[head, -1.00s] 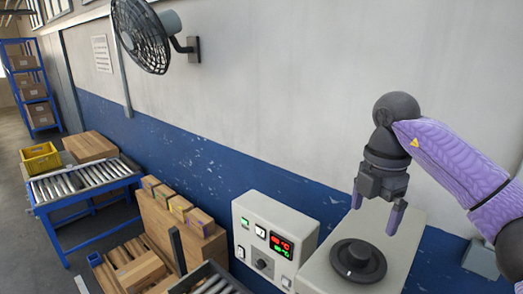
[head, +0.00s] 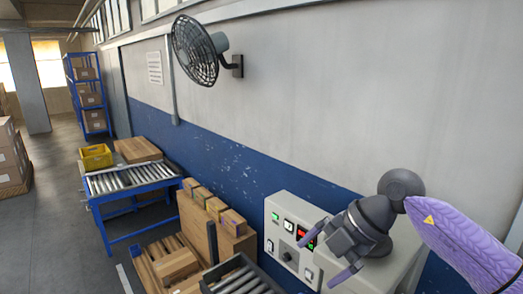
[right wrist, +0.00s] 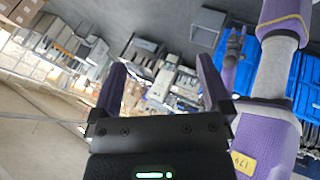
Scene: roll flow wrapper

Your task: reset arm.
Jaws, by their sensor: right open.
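My right gripper (head: 322,258) is open and empty in the head view. Its purple fingers point down and to the left, in front of the control panel's right side. In the right wrist view its two fingers (right wrist: 161,72) stand wide apart with nothing between them. My left gripper is not in the head view. A small dark and purple part (right wrist: 234,48) in the right wrist view may be it, but its jaws are too small to tell.
The control panel (head: 279,217) with lit displays stands by the wall, and my right arm hides part of the machine. A roller table (head: 131,178) with a yellow crate (head: 96,156), several cartons (head: 215,207) and a wall fan (head: 196,50) lie left.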

